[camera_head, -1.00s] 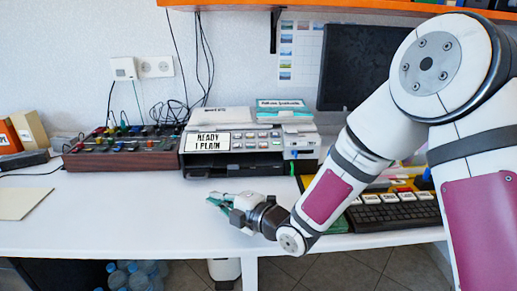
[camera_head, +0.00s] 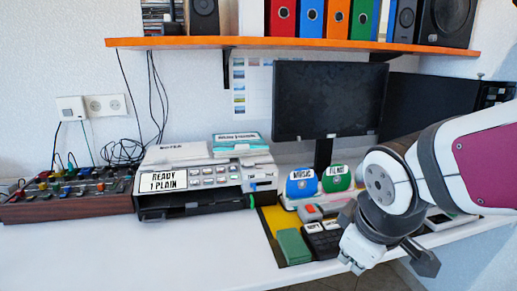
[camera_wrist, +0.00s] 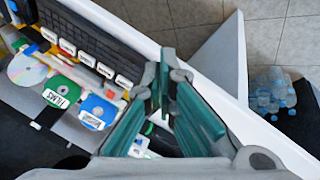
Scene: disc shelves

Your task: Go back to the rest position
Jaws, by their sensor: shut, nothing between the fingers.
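My gripper (camera_wrist: 163,85) shows in the wrist view with its green-padded fingers shut and nothing between them. In the head view my wrist is at the lower right, over the front edge of the desk, and the fingertips cannot be made out. Two disc holders stand on the desk near my wrist: a blue one labelled MUSIC (camera_head: 301,184) and a green one labelled FILMS (camera_head: 336,178). They also show in the wrist view, blue (camera_wrist: 98,112) and green (camera_wrist: 62,91), left of the fingers. A shiny disc (camera_wrist: 27,70) lies beside the green one.
A printer-like machine (camera_head: 200,180) reading READY 1 PLAIN stands mid-desk, left of a dark monitor (camera_head: 328,100). A control panel (camera_head: 65,198) is at the left. An orange shelf (camera_head: 300,43) holds folders and speakers. The desk's front left is clear. Bottles (camera_wrist: 271,92) stand on the floor.

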